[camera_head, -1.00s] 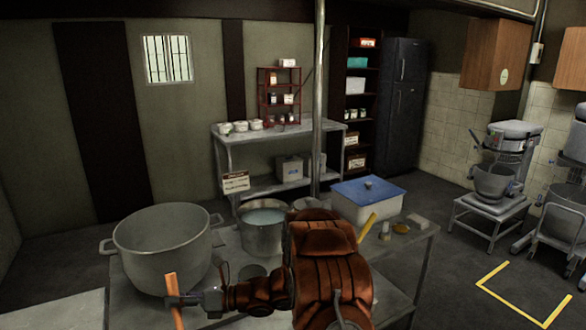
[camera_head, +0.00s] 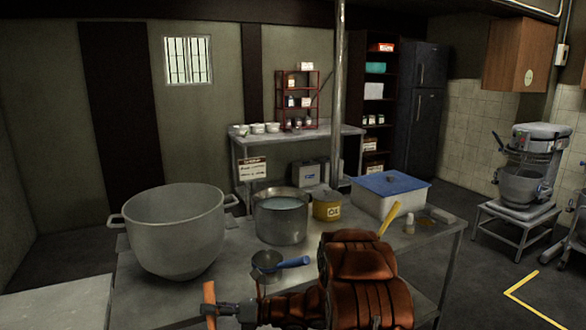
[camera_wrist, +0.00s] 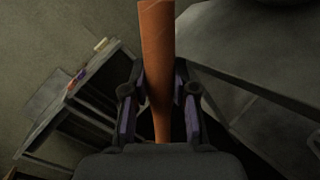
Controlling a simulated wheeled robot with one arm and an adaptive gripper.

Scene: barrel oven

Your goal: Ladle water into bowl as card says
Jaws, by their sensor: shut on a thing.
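My gripper (camera_head: 211,311) is shut on an orange-brown handle (camera_head: 209,292) in front of the table; what the handle belongs to is out of view. In the wrist view the handle (camera_wrist: 157,45) stands between the fingers (camera_wrist: 160,105). A small dark dipper (camera_head: 267,261) with a blue handle lies on the table behind my arm. A steel pot (camera_head: 281,222) of water stands behind it. A large grey bowl (camera_head: 175,235) with side handles stands at the left. A white card (camera_head: 253,168) with dark text hangs at the back table; its text is too small to read.
A yellow labelled can (camera_head: 327,206) and a white box with a blue lid (camera_head: 390,184) stand right of the pot. A yellow handle (camera_head: 389,219) shows behind my arm. A back table (camera_head: 300,140) holds small bowls. A pole (camera_head: 338,90) rises behind the front table.

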